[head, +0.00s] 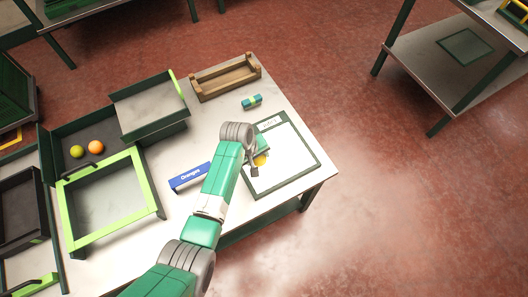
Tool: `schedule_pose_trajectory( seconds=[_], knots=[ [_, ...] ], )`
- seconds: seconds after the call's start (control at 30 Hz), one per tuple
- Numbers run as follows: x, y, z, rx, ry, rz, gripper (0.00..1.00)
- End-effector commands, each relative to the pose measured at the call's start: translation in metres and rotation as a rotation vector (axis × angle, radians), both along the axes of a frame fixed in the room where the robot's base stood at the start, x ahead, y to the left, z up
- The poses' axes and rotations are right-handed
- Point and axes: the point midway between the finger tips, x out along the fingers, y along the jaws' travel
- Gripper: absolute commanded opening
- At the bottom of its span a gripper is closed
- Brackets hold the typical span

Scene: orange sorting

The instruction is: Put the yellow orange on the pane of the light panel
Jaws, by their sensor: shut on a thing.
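The yellow orange (261,160) shows in the head view, partly hidden by my gripper. My gripper (256,168) is shut on it, over the left part of the light panel. The light panel (315,160) lies flat near the table's right corner, with a dark green frame around a bright white pane (289,158). My arm covers the panel's left edge. I cannot tell whether the yellow orange touches the pane.
A green fruit (77,152) and an orange one (96,147) lie in a dark tray at left. A blue "Oranges" sign (189,177), a wooden crate (226,79), a small teal-and-yellow item (251,102), a raised metal tray (148,104) and a green-rimmed frame (150,185) share the table.

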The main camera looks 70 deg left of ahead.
Motion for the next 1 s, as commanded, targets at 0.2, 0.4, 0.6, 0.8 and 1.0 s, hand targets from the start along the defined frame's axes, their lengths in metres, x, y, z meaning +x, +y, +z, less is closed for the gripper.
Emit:
schedule_pose_trajectory(
  seconds=[0.2,0.4,0.6,0.8,1.0],
  knots=[
    [0.020,0.013,-0.003,0.000,0.001,-0.001,0.24],
    [0.027,0.018,-0.023,-0.003,0.003,0.000,0.24],
    [0.028,0.018,-0.039,0.000,0.000,-0.001,0.24],
    [0.027,0.018,-0.038,0.000,0.000,-0.001,0.24],
    [0.027,0.018,-0.040,0.000,0.000,0.000,0.63]
  ],
)
